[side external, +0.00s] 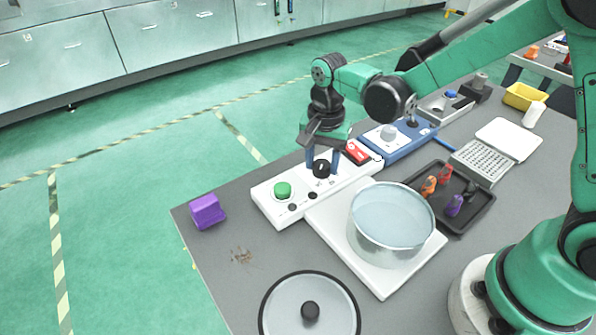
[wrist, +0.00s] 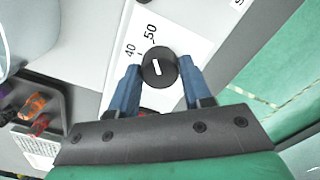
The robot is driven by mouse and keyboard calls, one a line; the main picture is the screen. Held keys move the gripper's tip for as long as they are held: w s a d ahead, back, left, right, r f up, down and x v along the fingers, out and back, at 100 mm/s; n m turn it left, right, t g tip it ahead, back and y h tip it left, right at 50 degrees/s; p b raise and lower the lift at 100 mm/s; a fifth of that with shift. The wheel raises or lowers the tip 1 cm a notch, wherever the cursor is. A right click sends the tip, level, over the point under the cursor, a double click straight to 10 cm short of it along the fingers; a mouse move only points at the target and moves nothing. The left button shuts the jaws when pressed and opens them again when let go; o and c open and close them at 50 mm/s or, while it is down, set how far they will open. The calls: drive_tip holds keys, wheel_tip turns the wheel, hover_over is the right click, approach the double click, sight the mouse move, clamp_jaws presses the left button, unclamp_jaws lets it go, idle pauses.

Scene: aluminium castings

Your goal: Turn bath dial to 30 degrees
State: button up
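The black bath dial (side external: 321,168) sits on a long white control panel (side external: 266,204). In the wrist view the dial (wrist: 158,67) has a short white mark on its top. The printed numbers 40 and 50 show beside it; I cannot read a 30, and the scale near the fingers is hidden. My gripper (side external: 322,165) is low over the panel, its blue fingers on opposite sides of the dial. In the wrist view my gripper (wrist: 160,75) straddles the dial closely; I cannot tell whether the fingers press on it.
A glass bath of liquid (side external: 391,226) stands on a white base beside the panel. A green knob (side external: 283,190) is on the panel's near end. A lid (side external: 310,300), a purple block (side external: 207,211) and a dark tray (side external: 470,215) with coloured items lie on the table.

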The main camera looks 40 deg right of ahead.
clamp_jaws()
drive_tip(key=shift+n, duration=0.3)
drive_tip(key=n, duration=1.9)
drive_tip(key=shift+n, duration=0.3)
